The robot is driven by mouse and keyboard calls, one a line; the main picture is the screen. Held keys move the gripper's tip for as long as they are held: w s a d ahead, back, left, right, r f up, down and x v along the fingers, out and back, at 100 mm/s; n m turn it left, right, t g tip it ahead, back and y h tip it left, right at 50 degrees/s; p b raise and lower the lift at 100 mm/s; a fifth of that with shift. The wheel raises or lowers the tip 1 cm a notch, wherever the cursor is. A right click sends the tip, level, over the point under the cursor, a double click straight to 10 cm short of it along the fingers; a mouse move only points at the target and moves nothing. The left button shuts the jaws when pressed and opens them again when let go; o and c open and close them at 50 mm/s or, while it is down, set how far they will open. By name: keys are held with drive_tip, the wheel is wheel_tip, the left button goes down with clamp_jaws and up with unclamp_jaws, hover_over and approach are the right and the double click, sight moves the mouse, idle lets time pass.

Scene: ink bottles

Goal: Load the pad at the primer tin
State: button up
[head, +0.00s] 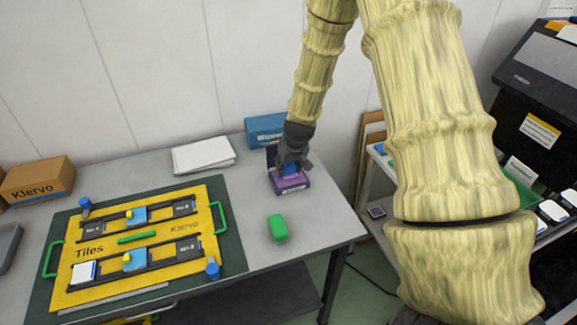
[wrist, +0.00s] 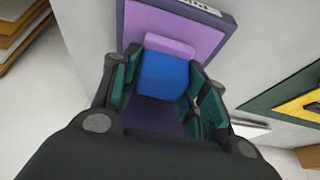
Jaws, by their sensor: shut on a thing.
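The purple tin (head: 289,185), which I take as the primer tin, stands on the grey table near its right side. Its dark purple lid is raised behind my gripper; the tin also shows in the wrist view (wrist: 222,35). My gripper (head: 292,168) points down at the tin with its fingers shut on a blue block (wrist: 163,76), apparently the pad's holder. A lilac bar (wrist: 170,46) shows just behind the blue block. The block is over or in the tin; its underside is hidden, so I cannot tell whether it touches the tin's inside.
A green block (head: 277,229) lies in front of the tin. A yellow tile board (head: 105,283) with green handles sits on a dark mat at left. White sheets (head: 203,155) and a blue box (head: 264,131) are at the back. The table's right edge is close to the tin.

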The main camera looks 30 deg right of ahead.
drive_tip(key=shift+r+p, duration=2)
drive_tip(key=shift+r, duration=1)
drive_tip(key=shift+f, duration=0.1)
